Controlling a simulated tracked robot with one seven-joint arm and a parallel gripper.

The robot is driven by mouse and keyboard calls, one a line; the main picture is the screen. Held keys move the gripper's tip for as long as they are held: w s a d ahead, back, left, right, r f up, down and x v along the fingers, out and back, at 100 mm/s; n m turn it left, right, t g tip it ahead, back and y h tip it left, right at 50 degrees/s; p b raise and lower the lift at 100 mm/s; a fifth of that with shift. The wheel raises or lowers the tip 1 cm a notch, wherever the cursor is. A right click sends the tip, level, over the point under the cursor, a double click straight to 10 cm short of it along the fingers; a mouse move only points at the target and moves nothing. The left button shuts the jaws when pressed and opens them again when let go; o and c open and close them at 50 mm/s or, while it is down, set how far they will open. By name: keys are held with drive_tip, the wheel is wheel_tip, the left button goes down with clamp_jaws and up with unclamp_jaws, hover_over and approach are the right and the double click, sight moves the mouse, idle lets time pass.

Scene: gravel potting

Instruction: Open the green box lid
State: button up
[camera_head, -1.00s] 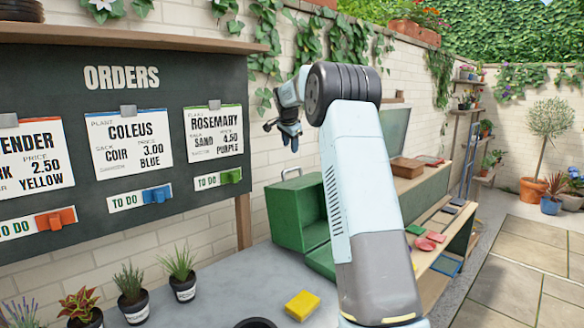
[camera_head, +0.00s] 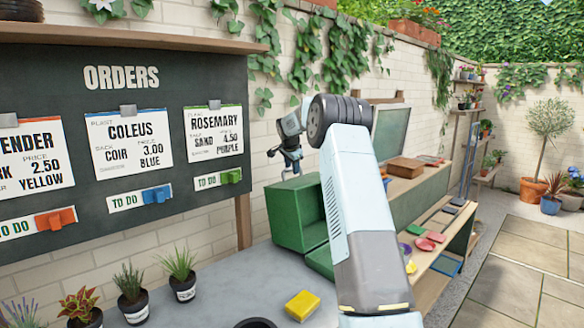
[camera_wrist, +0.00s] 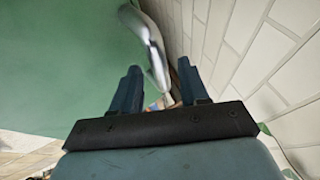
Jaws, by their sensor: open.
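The green box (camera_head: 290,222) stands on the grey worktop against the brick wall in the head view, partly hidden by my arm. A lower green part (camera_head: 319,261) juts out in front of it. My gripper (camera_head: 287,166) is open at the top rear of the box, beside the wall, pointing down. In the wrist view, a curved metal handle (camera_wrist: 150,48) runs from the green surface (camera_wrist: 60,60) into the space between my open fingers (camera_wrist: 158,80). I cannot tell whether the fingers touch it. The handle is hidden by my gripper in the head view.
The brick wall (camera_wrist: 265,45) is close to the right of my gripper in the wrist view. A yellow sponge-like block (camera_head: 302,305) and potted plants (camera_head: 180,273) stand on the worktop (camera_head: 235,275). Shelves with coloured dishes (camera_head: 425,244) are to the right.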

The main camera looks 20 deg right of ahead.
clamp_jaws()
idle(0.4)
